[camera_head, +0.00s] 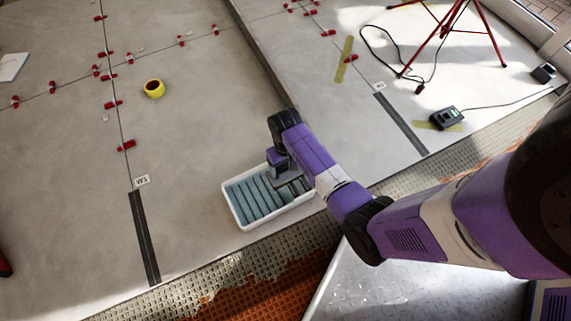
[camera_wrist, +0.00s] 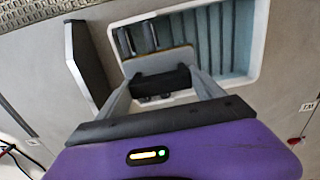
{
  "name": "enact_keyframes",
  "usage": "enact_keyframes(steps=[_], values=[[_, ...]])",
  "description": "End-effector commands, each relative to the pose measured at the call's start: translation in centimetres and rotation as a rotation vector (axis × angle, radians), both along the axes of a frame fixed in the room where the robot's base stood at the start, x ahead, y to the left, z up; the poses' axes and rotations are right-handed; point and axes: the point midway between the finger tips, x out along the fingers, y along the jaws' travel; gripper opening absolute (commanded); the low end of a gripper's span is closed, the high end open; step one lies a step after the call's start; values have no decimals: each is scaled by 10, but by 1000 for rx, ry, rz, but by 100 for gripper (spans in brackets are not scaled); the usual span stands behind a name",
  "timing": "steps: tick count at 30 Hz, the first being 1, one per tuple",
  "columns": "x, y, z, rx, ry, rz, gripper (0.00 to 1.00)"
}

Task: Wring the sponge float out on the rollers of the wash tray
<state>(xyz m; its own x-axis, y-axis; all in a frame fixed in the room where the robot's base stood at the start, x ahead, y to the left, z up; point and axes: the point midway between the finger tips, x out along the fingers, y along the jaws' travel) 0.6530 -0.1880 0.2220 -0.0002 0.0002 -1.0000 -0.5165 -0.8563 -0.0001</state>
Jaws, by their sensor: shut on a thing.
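The white wash tray (camera_head: 228,208) sits on the floor with bluish ribs or water inside. In the wrist view its rim (camera_wrist: 257,40) and dark rollers (camera_wrist: 124,42) show at one end. My gripper (camera_head: 284,163) is over the right part of the tray. In the wrist view my gripper (camera_wrist: 162,84) is shut on the dark handle of the sponge float (camera_wrist: 160,62). The float is a grey plate with a tan edge, lying over the rollers and partly hiding them. I cannot tell whether its sponge face touches them.
A yellow tape roll (camera_head: 154,88) and several red tile clips (camera_head: 126,145) lie on the large grey tiles. A red tripod (camera_head: 443,30) and a black charger (camera_head: 445,118) with cables are at the right. A dark slab edge (camera_wrist: 90,62) stands beside the tray.

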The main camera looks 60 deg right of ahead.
Motion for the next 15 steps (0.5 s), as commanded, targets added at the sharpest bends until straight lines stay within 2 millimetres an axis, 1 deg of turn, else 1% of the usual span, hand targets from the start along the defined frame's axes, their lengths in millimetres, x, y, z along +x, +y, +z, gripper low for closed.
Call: enact_keyframes(steps=[7, 15], values=[[0, 0, 0, 0, 0, 0, 25], [0, 0, -5, 0, 0, 0, 25]])
